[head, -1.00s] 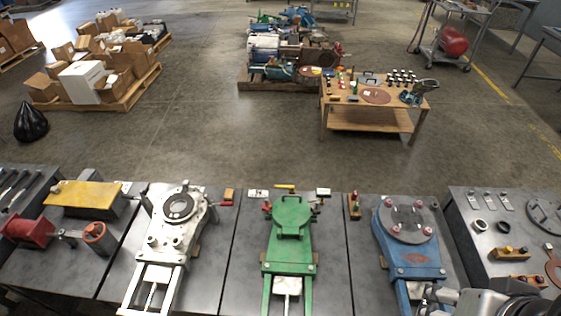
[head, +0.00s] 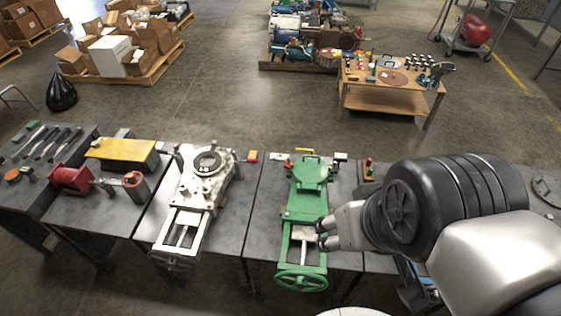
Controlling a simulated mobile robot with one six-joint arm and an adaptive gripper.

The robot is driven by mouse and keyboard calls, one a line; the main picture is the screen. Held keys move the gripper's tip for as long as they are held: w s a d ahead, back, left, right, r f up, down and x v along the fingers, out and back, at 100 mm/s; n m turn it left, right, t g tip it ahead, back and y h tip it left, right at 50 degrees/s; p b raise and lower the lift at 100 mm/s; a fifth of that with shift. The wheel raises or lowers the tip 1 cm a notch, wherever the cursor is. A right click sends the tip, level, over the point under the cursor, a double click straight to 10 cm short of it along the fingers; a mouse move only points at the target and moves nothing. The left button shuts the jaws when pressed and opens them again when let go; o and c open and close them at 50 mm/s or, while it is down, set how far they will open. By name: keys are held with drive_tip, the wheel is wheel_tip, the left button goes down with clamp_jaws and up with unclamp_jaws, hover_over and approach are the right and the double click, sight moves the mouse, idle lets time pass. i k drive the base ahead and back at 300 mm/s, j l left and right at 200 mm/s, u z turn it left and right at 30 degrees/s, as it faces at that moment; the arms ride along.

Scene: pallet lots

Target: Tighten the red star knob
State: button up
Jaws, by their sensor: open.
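I cannot single out a red star knob for certain at this size. A small red part (head: 288,164) shows at the upper left of the green gate valve (head: 308,176). Another small red and green piece (head: 369,166) stands on the table right of that valve. My gripper (head: 321,234) reaches in from the right, open and empty, its fingertips over or beside the green valve's lower frame. Whether they touch it cannot be told. My arm hides most of the blue valve (head: 418,284) and whatever red parts sit on it.
A white valve (head: 198,185) and a red flanged spool (head: 71,178) with a yellow plate (head: 121,150) lie on tables to the left. The green handwheel (head: 302,280) overhangs the front edge. A wooden bench (head: 385,100) stands behind, across open floor.

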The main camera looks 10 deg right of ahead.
sight(289, 167)
drive_tip(key=i+j, duration=0.1)
drive_tip(key=j, duration=0.25)
drive_tip(key=i+j, duration=0.1)
drive_tip(key=j, duration=0.3)
drive_tip(key=i+j, duration=0.1)
drive_tip(key=j, duration=0.25)
drive_tip(key=i+j+z, duration=0.1)
drive_tip(key=j+z, duration=0.15)
drive_tip(key=z, duration=0.2)
drive_tip(key=j+z, duration=0.3)
drive_tip(key=z, duration=0.2)
drive_tip(key=j+z, duration=0.3)
drive_tip(key=z, duration=0.15)
drive_tip(key=i+z, duration=0.35)
drive_tip(key=i+l, duration=0.05)
drive_tip(key=i, duration=0.05)
